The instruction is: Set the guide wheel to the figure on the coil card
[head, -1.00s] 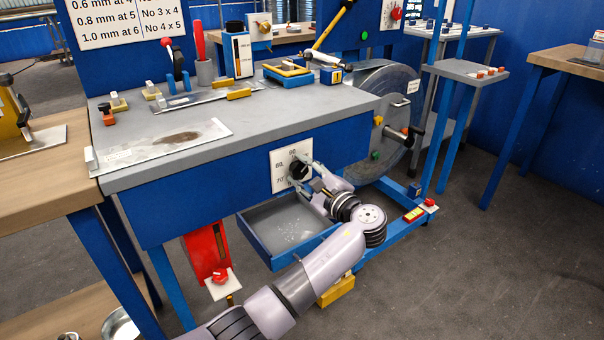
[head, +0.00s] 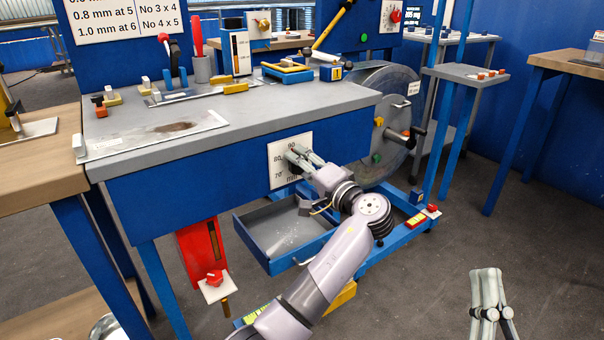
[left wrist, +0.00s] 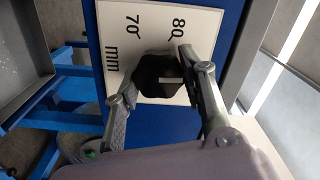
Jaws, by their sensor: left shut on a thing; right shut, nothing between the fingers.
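The guide wheel is a black knob (left wrist: 160,75) on a white dial plate (head: 275,174) marked 70, 80, 90 and mm, on the blue bench front. My left gripper (head: 296,153) is shut on the knob, with a finger on either side in the left wrist view (left wrist: 157,82). A short white mark on the knob runs across that picture; its exact reading is unclear. A small white card (head: 413,87) sits on the big grey coil (head: 397,92); its writing is too small to read. My right gripper (head: 487,272) is shut and empty, low at the right.
A grey open drawer (head: 290,228) juts out below the dial. A red post (head: 201,250) stands left of it. The bench top (head: 250,112) bears tools, blocks and a sheet. A chart hangs at the back left. The floor at right is open.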

